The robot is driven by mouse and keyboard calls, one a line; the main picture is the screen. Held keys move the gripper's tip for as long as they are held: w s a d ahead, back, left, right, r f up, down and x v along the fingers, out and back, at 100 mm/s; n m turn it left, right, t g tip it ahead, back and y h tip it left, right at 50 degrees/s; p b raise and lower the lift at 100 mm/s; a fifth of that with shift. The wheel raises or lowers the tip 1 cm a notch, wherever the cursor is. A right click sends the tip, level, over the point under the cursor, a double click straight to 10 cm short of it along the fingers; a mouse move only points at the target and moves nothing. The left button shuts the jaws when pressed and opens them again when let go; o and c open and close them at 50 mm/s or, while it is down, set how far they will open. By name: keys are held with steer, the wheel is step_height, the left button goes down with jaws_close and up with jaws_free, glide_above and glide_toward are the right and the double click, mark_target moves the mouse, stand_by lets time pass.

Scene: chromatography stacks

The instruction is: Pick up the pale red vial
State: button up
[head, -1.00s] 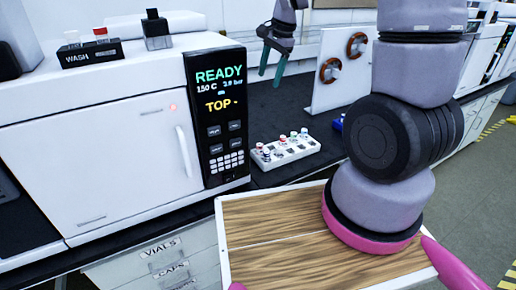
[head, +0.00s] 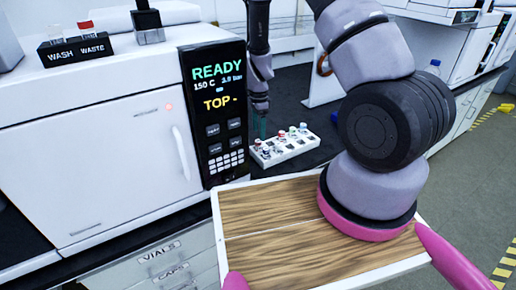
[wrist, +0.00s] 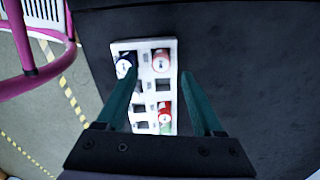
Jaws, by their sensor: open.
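A white vial rack (head: 288,153) stands on the dark bench and holds several capped vials. In the wrist view, a vial with a pale red cap (wrist: 161,60) sits in the upper right of the rack (wrist: 147,90). In the head view my gripper (head: 260,127) is beside the rack's left end.
The chromatograph (head: 110,130) with its READY panel stands left of the rack. A wooden-topped tray (head: 270,215) lies in front of it. A white upright panel (head: 322,75) stands behind, partly hidden by my arm. Dark bench right of the rack is clear in the wrist view.

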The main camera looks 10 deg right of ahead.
mark_target(258, 141)
steer(key=shift+w+a+f, duration=0.1)
steer(key=shift+a+f, duration=0.05)
steer(key=shift+f, duration=2.9)
jaws_close()
